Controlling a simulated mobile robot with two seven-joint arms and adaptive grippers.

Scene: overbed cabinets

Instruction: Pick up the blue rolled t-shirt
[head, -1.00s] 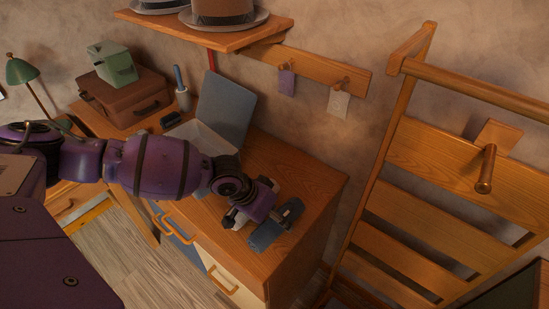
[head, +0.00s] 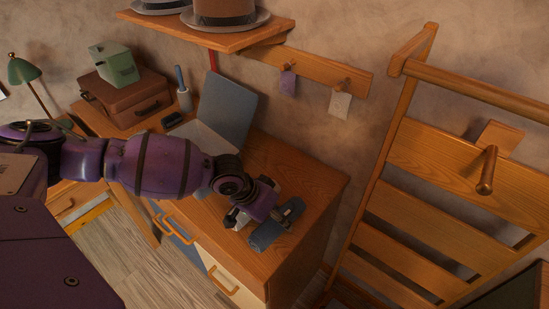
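The blue rolled t-shirt (head: 265,236) lies on the wooden cabinet top (head: 300,170) near its front right edge. My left gripper (head: 264,217) comes in from the left and is low over the cabinet top at the roll. Its grey fingers look spread apart, one to the left of the roll and one at its upper right end. The gripper hides part of the roll, and I cannot see whether the fingers touch it. My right gripper is not in view.
An open laptop-like object (head: 225,105) stands behind my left arm. A brown case (head: 125,95) with a green box (head: 115,65) is at the back left. A shelf with hats (head: 210,38) hangs above. A wooden ladder-like rack (head: 430,150) stands at the right.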

